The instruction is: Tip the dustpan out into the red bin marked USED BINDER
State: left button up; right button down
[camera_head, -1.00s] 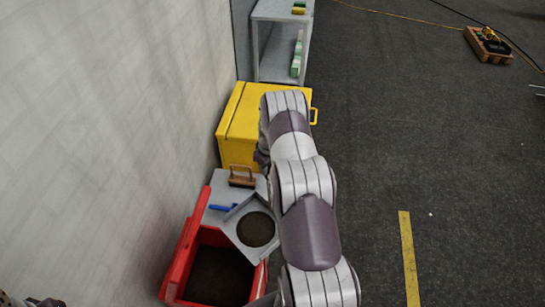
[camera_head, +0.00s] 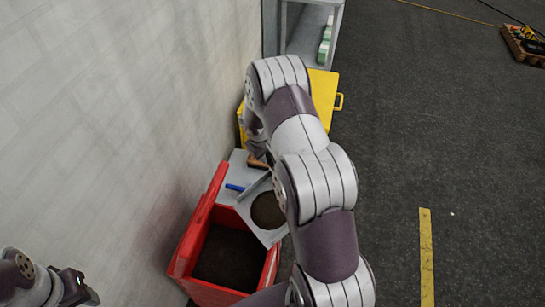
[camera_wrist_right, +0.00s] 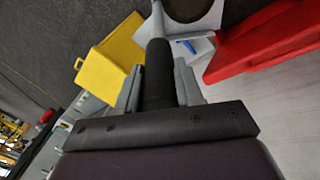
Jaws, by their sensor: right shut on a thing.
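The grey dustpan (camera_head: 249,208) carries a round heap of dark brown grit (camera_head: 268,211) and sits just beyond the red bin, close to its rim. My right gripper (camera_wrist_right: 158,84) is shut on the dustpan's black handle (camera_wrist_right: 157,70) in the right wrist view; in the head view my right arm mostly hides it. The red bin (camera_head: 188,246) stands open with its lid raised on the wall side and dark material inside. Its marking cannot be read. My left gripper (camera_head: 82,290) is at the lower left, away from the bin; its fingers are unclear.
A grey surface (camera_head: 238,172) behind the bin holds a blue item (camera_head: 235,187) and a partly hidden brown-handled tool (camera_head: 256,163). A yellow box (camera_head: 322,95) and a grey shelf (camera_head: 306,45) stand beyond.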

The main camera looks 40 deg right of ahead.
jog(key=s+a+h+b, duration=0.1)
jog(key=a+h+b, duration=0.3)
jog(key=a+b, duration=1)
jog(key=shift+s+a+f+h, duration=0.2)
jog(key=shift+a+h, duration=0.1)
jog(key=shift+a, duration=0.95)
jog(key=shift+w+f+n+t, duration=0.1)
jog(key=shift+f+n+t, duration=0.05)
jog(key=shift+n+t, duration=0.15)
